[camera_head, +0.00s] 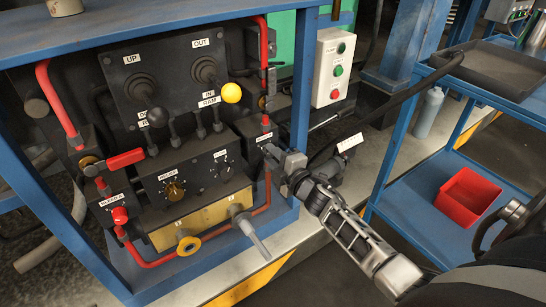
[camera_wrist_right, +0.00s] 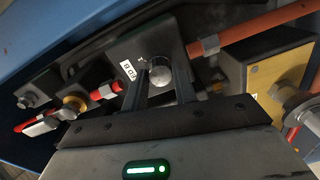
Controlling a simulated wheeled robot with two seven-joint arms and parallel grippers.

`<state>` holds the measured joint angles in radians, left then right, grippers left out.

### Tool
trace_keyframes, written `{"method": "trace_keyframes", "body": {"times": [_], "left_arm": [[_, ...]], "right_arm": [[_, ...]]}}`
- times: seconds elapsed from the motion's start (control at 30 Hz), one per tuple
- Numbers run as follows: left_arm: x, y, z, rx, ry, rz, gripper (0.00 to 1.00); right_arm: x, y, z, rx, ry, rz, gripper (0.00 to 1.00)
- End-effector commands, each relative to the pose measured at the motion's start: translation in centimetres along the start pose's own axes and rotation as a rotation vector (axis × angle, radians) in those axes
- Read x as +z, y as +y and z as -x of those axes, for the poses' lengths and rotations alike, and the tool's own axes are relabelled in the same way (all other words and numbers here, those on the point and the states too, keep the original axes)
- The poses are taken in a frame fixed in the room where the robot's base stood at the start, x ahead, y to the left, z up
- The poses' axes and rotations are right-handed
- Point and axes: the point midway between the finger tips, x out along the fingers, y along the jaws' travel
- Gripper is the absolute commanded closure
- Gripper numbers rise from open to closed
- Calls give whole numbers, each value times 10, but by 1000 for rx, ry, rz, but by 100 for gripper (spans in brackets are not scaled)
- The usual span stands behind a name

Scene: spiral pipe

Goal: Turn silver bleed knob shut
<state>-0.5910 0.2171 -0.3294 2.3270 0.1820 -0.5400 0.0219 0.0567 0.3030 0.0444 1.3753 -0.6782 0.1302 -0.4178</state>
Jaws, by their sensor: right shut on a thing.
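The silver bleed knob (camera_wrist_right: 160,70) is a small round metal knob on a dark block (camera_wrist_right: 140,48) with a white label, seen in the right wrist view. My right gripper (camera_wrist_right: 162,80) has one finger on each side of it and is shut on it. In the head view my right gripper (camera_head: 271,153) reaches in from the lower right to the block at the panel's right end and hides the knob there. The knob's turn angle cannot be read. My left gripper is not in view.
A red knob (camera_head: 119,215) sits at the panel's lower left. A blue frame post (camera_head: 302,80) stands close to my right gripper.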

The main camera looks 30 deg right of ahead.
Motion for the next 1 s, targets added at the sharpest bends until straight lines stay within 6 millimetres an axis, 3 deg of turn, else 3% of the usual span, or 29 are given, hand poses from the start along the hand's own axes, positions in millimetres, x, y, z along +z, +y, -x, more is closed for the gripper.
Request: {"method": "trace_keyframes", "body": {"times": [0.27,0.3,0.37,0.77,1.0], "left_arm": [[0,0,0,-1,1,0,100],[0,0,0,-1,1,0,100],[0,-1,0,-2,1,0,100],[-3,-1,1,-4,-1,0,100],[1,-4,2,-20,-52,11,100]], "right_arm": [[0,-1,0,-2,1,3,95],[0,-1,0,-2,1,3,64],[0,-1,0,-2,1,2,51],[0,0,9,-2,0,0,51],[0,0,58,-6,-1,0,51]]}}
